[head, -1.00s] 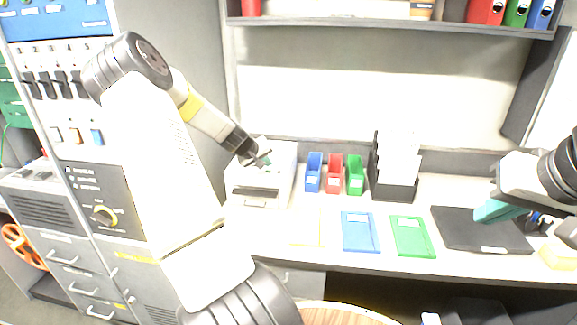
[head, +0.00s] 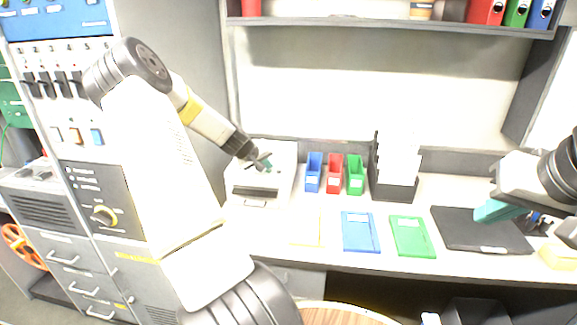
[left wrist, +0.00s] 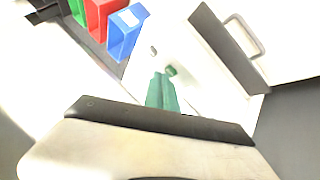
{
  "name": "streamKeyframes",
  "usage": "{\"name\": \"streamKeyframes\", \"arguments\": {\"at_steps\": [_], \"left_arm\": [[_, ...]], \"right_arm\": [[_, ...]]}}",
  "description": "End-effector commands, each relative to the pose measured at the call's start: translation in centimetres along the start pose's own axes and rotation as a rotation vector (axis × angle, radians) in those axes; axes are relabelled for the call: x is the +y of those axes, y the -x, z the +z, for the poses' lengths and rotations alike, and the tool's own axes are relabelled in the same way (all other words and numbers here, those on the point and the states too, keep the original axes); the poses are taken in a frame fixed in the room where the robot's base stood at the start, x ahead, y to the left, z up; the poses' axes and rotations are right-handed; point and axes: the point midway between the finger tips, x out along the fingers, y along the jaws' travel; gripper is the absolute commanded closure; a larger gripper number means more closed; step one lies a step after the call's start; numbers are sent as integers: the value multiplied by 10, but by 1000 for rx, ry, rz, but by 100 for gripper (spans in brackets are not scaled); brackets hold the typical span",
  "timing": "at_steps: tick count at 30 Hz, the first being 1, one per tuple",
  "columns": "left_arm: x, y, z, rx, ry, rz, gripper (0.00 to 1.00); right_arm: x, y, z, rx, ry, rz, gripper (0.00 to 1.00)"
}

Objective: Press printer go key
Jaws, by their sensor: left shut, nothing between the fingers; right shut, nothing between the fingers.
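The printer (head: 240,181) is a white box on the counter in the head view, with a dark slot in its front. In the left wrist view its pale top (left wrist: 190,48) carries a small green key (left wrist: 171,70) and a small grey key (left wrist: 153,50). My left gripper (head: 265,164) is over the printer's top. Its teal fingers (left wrist: 162,82) are shut and empty, with the tips close beside the green key; I cannot tell whether they touch the surface. My right gripper (head: 492,211) is shut and empty above the black pad, far to the right.
Blue (head: 313,172), red (head: 334,174) and green (head: 355,175) bins stand right of the printer, then a black paper holder (head: 391,188). A blue tray (head: 360,232), a green tray (head: 412,237) and a black pad (head: 470,232) lie along the counter.

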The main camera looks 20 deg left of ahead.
Motion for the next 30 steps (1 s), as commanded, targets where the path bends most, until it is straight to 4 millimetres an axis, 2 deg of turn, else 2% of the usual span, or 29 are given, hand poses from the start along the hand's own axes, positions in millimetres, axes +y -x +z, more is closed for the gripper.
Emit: {"name": "streamKeyframes", "arguments": {"at_steps": [20, 30], "left_arm": [[-2, -3, 2, 0, 0, 0, 100], [4, 7, -5, 1, -1, -1, 100]], "right_arm": [[0, 0, 0, 0, 0, 0, 100], [0, 0, 0, 0, 0, 0, 100]]}}
